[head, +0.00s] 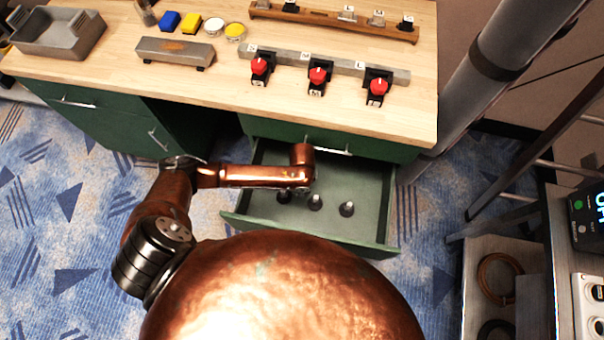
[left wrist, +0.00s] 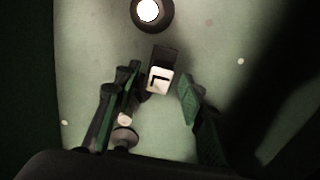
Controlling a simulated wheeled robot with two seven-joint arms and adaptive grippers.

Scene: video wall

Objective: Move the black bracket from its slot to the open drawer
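The open drawer (head: 370,172) juts out below the bench top, with a pale green-grey floor. In the left wrist view, a black bracket (left wrist: 164,55) with a white marked tag shows between my left fingertips, over the drawer floor. My left gripper (left wrist: 160,78) is open, with a small gap visible between the right finger and the bracket. Whether the bracket rests on the floor cannot be told. In the head view my copper left arm reaches over the drawer and hides the bracket. My right gripper is not in view.
Several small dark posts (head: 315,201) stand in the drawer; one shows in the wrist view (left wrist: 152,12). On the bench are a bar with red knobs (head: 318,75), a wooden rack (head: 330,20), a grey block (head: 175,51) and a metal tray (head: 58,33).

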